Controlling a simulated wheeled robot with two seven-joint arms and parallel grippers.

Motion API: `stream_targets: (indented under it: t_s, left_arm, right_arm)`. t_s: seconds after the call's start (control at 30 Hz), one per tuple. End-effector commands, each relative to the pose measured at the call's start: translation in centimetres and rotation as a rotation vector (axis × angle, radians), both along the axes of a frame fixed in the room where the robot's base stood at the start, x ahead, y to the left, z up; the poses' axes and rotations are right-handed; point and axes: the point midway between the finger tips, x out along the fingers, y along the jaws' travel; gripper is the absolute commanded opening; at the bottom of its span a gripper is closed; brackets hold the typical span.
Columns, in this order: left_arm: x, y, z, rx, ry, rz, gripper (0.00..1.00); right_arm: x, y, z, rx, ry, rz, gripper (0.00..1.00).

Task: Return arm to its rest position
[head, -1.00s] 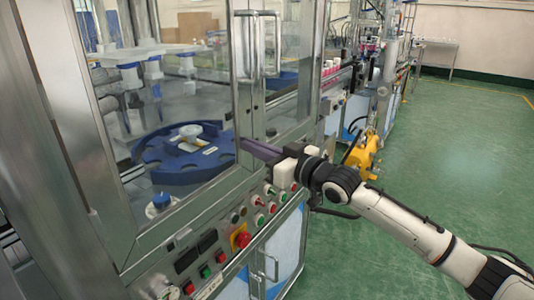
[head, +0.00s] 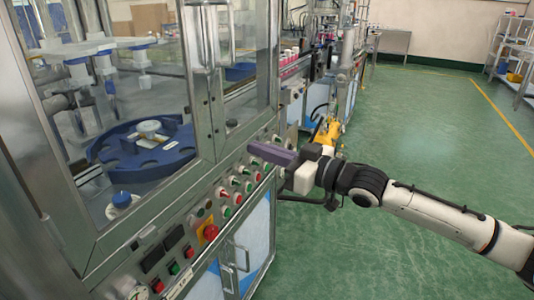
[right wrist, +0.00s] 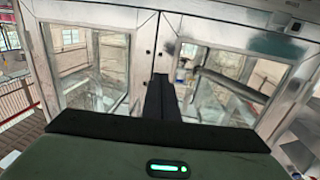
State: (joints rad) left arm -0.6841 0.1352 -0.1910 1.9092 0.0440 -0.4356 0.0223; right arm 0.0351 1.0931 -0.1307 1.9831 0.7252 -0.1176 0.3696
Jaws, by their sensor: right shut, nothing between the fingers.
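My right gripper (head: 262,152) is shut and empty, in front of the control panel of the crimping machine (head: 205,160). Its purple-grey fingers point left toward the machine and overlap the panel edge in the head view; I cannot tell the exact gap. My white and black right arm comes in from the right. In the right wrist view, the closed dark fingers (right wrist: 159,95) point at the machine's closed glass doors (right wrist: 215,75). My left gripper is not in view.
The panel carries several buttons and a red emergency stop (head: 210,232). Behind the glass is a blue rotary table (head: 125,160). A yellow device (head: 327,135) stands beyond my gripper. Green floor (head: 430,130) is open to the right.

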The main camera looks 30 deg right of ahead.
Motion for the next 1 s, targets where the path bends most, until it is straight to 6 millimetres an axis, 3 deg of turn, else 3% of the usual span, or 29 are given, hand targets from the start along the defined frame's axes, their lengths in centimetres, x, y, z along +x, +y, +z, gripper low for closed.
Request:
stream_targets:
  t_s: [0.4, 0.53, 0.67, 0.77, 0.87, 1.0]
  left_arm:
    - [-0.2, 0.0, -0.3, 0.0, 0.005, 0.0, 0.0]
    - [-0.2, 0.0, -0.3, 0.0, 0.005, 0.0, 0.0]
    - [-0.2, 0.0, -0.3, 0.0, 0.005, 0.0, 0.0]
    - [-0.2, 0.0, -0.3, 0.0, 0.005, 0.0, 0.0]
    - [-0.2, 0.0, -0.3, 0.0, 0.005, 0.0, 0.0]
    - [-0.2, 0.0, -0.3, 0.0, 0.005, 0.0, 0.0]
  right_arm:
    - [-1.1, -0.6, 0.0, 0.0, 0.001, 0.002, 0.0]
    - [-1.4, -0.4, -2.2, 0.001, 0.029, -0.008, 0.0]
    - [-2.7, 0.4, -8.9, -0.004, 0.115, -0.038, 0.0]
    - [-5.0, 1.7, -16.0, -0.019, 0.213, -0.069, 0.0]
    - [-8.2, 3.5, -22.8, -0.042, 0.319, -0.096, 0.0]
    - [-14.1, 6.8, -31.2, -0.077, 0.475, -0.125, 0.0]
